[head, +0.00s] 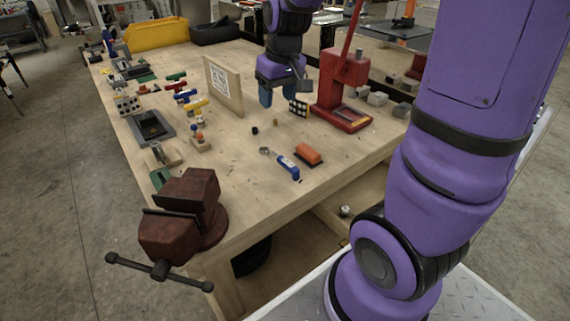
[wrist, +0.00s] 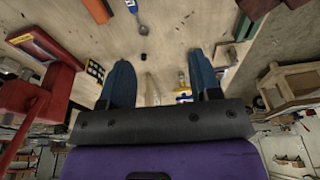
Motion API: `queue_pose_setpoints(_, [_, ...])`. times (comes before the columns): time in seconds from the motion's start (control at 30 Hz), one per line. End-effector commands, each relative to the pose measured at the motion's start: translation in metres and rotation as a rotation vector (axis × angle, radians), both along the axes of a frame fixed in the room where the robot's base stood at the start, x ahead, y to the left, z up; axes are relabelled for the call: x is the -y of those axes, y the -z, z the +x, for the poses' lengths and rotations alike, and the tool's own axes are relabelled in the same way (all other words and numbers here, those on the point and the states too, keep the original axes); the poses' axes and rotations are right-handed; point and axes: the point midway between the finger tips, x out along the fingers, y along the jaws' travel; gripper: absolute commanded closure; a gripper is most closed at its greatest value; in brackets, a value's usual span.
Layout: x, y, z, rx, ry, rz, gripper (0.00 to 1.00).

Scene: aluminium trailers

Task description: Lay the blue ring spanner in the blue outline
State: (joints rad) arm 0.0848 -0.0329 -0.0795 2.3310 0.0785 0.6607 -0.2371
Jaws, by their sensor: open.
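The blue ring spanner (head: 288,167) lies on the near part of the bench, its blue handle toward the front edge and its metal ring end pointing left and back. Its metal end and part of its blue handle also show at the top of the wrist view (wrist: 142,20). My gripper (head: 281,96) is above the bench, beyond the spanner and left of the red press. In the wrist view its blue fingers (wrist: 162,78) are wide apart with nothing held between them. I cannot make out a blue outline in either view.
An orange block (head: 308,154) lies right beside the spanner. A red press (head: 345,75) stands to the right, an upright board with a white sheet (head: 225,87) to the left. A dark red vise (head: 184,210) sits at the front corner.

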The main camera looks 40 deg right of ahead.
Motion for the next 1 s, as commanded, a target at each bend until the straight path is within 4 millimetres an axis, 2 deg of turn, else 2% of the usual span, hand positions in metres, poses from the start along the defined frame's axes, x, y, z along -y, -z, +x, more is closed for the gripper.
queue_pose_setpoints(0.03, [0.006,0.015,0.009,-0.022,0.004,0.000,0.43])
queue_pose_setpoints(0.2, [0.023,0.059,0.034,-0.075,0.001,-0.005,0.43])
queue_pose_setpoints(0.5, [0.054,0.142,0.062,-0.160,-0.001,-0.015,0.43])
queue_pose_setpoints(0.6, [0.060,0.160,0.066,-0.177,-0.005,-0.019,0.43])
queue_pose_setpoints(0.87, [0.066,0.186,0.068,-0.193,-0.006,-0.020,0.43])
queue_pose_setpoints(1.0, [0.067,0.207,0.068,-0.194,-0.006,-0.020,0.43])
